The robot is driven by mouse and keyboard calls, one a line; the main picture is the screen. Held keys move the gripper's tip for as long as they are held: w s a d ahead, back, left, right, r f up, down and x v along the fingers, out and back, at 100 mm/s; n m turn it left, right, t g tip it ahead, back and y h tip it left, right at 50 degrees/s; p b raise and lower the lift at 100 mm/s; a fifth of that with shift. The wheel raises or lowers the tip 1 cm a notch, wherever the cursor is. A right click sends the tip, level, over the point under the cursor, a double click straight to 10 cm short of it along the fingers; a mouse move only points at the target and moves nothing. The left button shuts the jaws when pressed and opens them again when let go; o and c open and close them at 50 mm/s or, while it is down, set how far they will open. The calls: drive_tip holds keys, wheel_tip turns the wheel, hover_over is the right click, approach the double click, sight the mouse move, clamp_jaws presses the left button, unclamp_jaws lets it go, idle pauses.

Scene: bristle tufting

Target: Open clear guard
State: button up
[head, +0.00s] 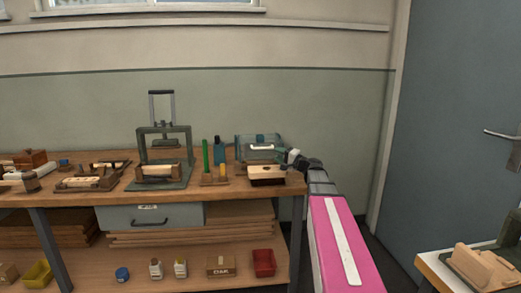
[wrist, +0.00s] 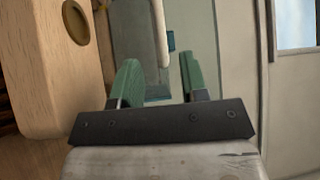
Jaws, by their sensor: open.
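The clear guard (head: 244,155) is a see-through bluish box at the right end of the workbench, with a pale handle bar (head: 262,147) across its front. It looks closed. My gripper (head: 291,157) is just right of the guard at about the handle's height. In the wrist view my gripper (wrist: 158,62) has its two green fingers spread apart with nothing held. The pale handle bar (wrist: 161,30) shows beyond and between the fingertips, with the clear guard panel (wrist: 135,40) beside it. I cannot tell whether a finger touches the bar.
A wooden block (head: 267,175) stands in front of the guard; green, blue and yellow upright pieces (head: 213,158) stand left of it. A green press (head: 164,145) with a raised lever is further left. A large wooden surface with a brass disc (wrist: 75,22) is close to the left finger.

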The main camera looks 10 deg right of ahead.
sight(263, 148)
drive_tip(key=x, duration=0.9)
drive_tip(key=shift+w+a, duration=0.2)
drive_tip(key=shift+w, duration=0.05)
drive_tip(key=shift+c, duration=0.3)
clamp_jaws()
